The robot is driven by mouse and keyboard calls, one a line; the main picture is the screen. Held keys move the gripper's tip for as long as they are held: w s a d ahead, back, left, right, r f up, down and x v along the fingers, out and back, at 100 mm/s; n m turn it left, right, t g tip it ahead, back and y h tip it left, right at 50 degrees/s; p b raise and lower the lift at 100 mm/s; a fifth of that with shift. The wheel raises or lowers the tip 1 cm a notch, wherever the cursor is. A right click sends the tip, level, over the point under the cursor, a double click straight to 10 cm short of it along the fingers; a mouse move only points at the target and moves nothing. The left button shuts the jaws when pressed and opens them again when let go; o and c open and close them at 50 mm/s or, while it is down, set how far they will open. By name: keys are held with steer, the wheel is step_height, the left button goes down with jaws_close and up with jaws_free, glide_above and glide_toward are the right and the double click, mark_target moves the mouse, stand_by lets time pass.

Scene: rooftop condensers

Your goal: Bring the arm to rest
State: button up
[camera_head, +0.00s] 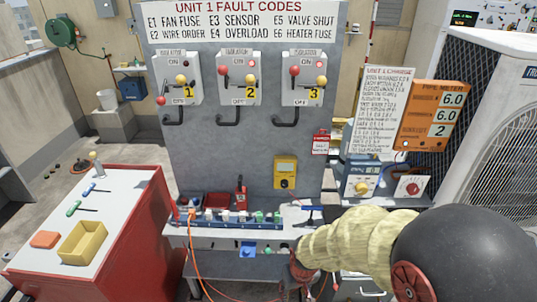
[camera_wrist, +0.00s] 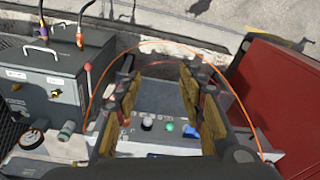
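My arm (camera_head: 365,240), in a pale yellow ribbed sleeve with a dark round joint, reaches in from the lower right of the head view. Its end is low in front of the right part of the workbench and the fingers are hard to make out there. In the wrist view my gripper (camera_wrist: 160,88) is open, with its two tan-padded fingers well apart and nothing held between them. Beyond the gap lies the bench's pale panel (camera_wrist: 150,138) with coloured knobs. An orange cable (camera_wrist: 165,43) arches around the fingers in the picture; I cannot tell whether it touches them.
A grey board (camera_head: 235,140) with three numbered isolators stands behind the bench. A red cabinet (camera_head: 140,235) holding a yellow tray (camera_head: 84,243) and screwdrivers is at left. A condenser unit (camera_head: 490,110), a pipe meter (camera_head: 432,115) and gauge boxes are at right. Open floor lies at far left.

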steer(key=s+d+r+m+t, duration=0.1)
steer(key=s+d+r, duration=0.2)
steer(key=r, duration=0.6)
steer(key=s+d+r+t, duration=0.1)
steer(key=s+d+r, duration=0.3)
steer(key=r, duration=0.6)
steer(key=s+d+r+m+t, duration=0.1)
steer(key=s+d+r+t, duration=0.1)
steer(key=s+d+r, duration=0.2)
steer(key=s+r, duration=0.3)
steer(key=r, duration=0.3)
steer(key=shift+m+h, duration=0.3)
